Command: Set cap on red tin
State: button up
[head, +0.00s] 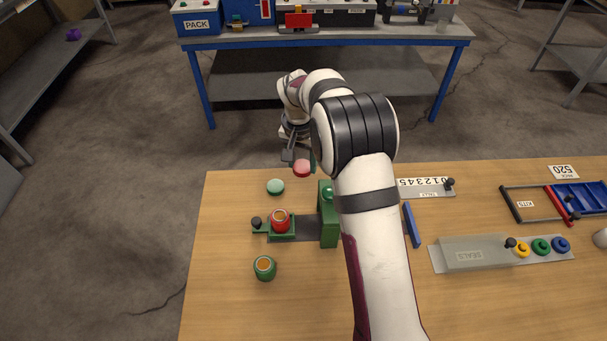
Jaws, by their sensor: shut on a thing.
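My gripper (300,160) is shut on a pale red cap (302,169) near the back edge of the table. The red tin (281,221) stands upright in a small green holder, nearer the camera and a little left of my gripper. Its top is uncapped and shows an orange-brown inside. A pale green cap (275,187) lies on the table behind the red tin. A green tin (265,267), also uncapped, stands in front of it. My arm hides part of the table's middle.
The green holder (258,232) has a black knob and joins a grey track to a green upright block (328,232). Right of my arm are a blue bar (411,225), a number plate (424,188), a seals box (475,254) and coloured rings. Front left is clear.

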notch_tip(320, 180, up, 3)
send_over(280, 215)
jog(key=shift+s+f, duration=0.15)
jog(key=shift+f, duration=0.05)
jog(key=shift+s+f, duration=0.15)
jog(key=shift+f, duration=1.95)
jog(key=shift+f, duration=0.65)
jog(key=shift+a, duration=0.1)
jog(key=o, duration=1.4)
